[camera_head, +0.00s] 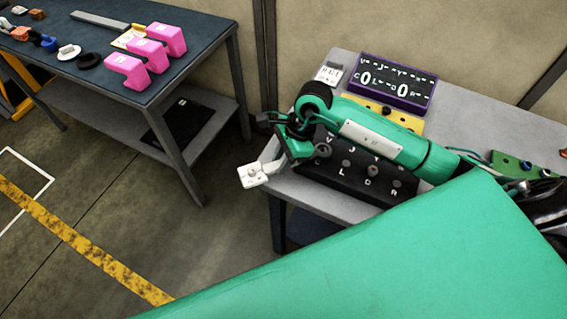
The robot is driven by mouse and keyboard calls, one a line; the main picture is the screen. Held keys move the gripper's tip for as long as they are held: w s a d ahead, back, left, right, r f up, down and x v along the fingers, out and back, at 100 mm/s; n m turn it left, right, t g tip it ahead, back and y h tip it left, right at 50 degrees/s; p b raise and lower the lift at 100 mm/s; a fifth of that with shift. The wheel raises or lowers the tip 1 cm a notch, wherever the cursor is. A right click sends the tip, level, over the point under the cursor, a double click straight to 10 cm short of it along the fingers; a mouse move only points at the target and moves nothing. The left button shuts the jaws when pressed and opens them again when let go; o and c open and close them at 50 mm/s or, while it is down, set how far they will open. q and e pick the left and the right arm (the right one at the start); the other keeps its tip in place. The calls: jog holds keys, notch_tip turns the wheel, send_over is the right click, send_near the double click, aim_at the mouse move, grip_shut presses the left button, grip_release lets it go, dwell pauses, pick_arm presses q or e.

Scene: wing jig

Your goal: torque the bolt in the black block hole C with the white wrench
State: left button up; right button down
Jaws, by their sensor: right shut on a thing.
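The black block (340,174) with lettered holes lies on the right grey table. Letters V, J, Y, L, D and R show on it. Its left end, where hole C may be, is partly hidden by my gripper, and I cannot make out a bolt there. My right gripper (279,160) is at the left end of the block, shut on a white piece that looks like the white wrench (253,176). The wrench sticks out to the lower left, past the table's left edge in the picture. My left gripper is not in view.
A purple lettered board (398,82), a yellow block (408,120) and a green block (508,165) are on the right table (285,187). A blue-topped table (205,52) at the left bears pink blocks (148,52) and small parts. Bare floor lies between the tables.

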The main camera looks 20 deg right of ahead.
jog(key=shift+w+m, duration=0.5)
jog(key=shift+w, duration=0.05)
jog(key=shift+t, duration=0.3)
jog(key=shift+w+d+m+t+b, duration=0.2)
jog(key=shift+w+m+b, duration=0.1)
jog(key=shift+w+m, duration=0.3)
jog(key=shift+w+d+m+t+b, duration=0.1)
jog(key=shift+w+m+t+b, duration=0.15)
jog(key=shift+w+m, duration=0.35)
jog(key=shift+w, duration=0.1)
jog(key=shift+w+d+m+t+b, duration=0.2)
jog(key=shift+w+m, duration=0.3)
jog(key=shift+m, duration=0.05)
jog(key=shift+w+d+m+t+b, duration=0.15)
jog(key=shift+w+d+m, duration=0.05)
jog(key=shift+w+m, duration=0.3)
jog(key=shift+w+d+m+t+h+b, duration=0.3)
jog(key=shift+w+d+m+h, duration=0.3)
jog(key=shift+w+m, duration=0.45)
jog(key=shift+s, duration=0.15)
